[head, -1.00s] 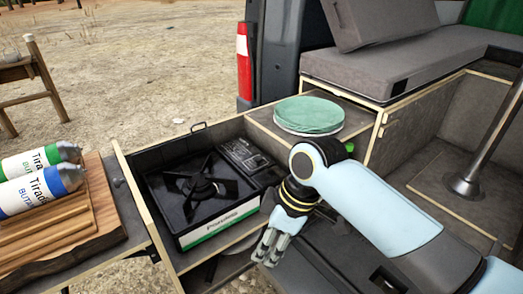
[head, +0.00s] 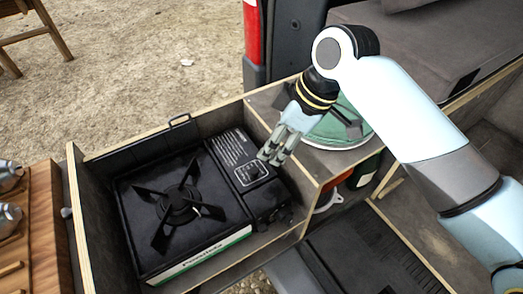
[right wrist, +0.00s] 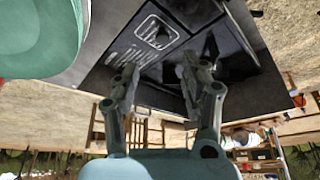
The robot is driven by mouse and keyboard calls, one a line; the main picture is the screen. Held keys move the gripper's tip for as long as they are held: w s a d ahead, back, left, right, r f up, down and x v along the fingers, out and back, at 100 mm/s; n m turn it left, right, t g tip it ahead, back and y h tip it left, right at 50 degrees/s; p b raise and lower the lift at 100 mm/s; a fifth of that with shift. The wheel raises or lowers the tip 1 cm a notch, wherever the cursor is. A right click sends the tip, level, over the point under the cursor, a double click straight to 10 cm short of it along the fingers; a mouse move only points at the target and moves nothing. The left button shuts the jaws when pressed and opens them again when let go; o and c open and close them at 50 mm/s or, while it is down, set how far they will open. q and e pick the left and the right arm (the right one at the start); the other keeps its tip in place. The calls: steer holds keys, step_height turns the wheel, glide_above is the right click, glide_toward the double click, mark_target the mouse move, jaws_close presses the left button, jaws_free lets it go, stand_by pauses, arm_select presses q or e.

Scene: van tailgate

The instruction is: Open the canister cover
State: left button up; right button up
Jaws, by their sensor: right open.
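The black camping stove (head: 165,235) sits in the pull-out drawer, with its pan support and burner (head: 178,203) on the left. Its canister cover (head: 232,150) is the dark panel with pale printing on the stove's right side, and it looks shut. My right gripper (head: 265,160) is open and empty, with its fingers over the cover's right edge. I cannot tell if they touch it. In the right wrist view, the cover's printed square (right wrist: 155,32) shows just beyond the open fingers (right wrist: 163,66). My left gripper is not in view.
Green plates (head: 340,122) lie on the counter behind my right gripper, partly hidden by my arm. The wooden drawer walls (head: 85,230) surround the stove. Butane canisters (head: 8,215) lie on a wooden board at the left edge. A red-and-green item stands under the counter.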

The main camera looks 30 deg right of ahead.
glide_above(254, 170)
steer(key=s+d, duration=0.2)
steer(key=f, duration=0.4)
steer(key=shift+w+a+f, duration=0.1)
steer(key=shift+a+f, duration=0.15)
steer(key=x, duration=0.4)
steer(key=shift+w+f, duration=0.1)
steer(key=shift+f, duration=0.2)
steer(key=shift+d, duration=0.1)
steer(key=shift+c, duration=1.5)
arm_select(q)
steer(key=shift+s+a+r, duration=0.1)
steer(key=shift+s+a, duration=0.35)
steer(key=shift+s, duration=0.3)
arm_select(e)
jaws_close()
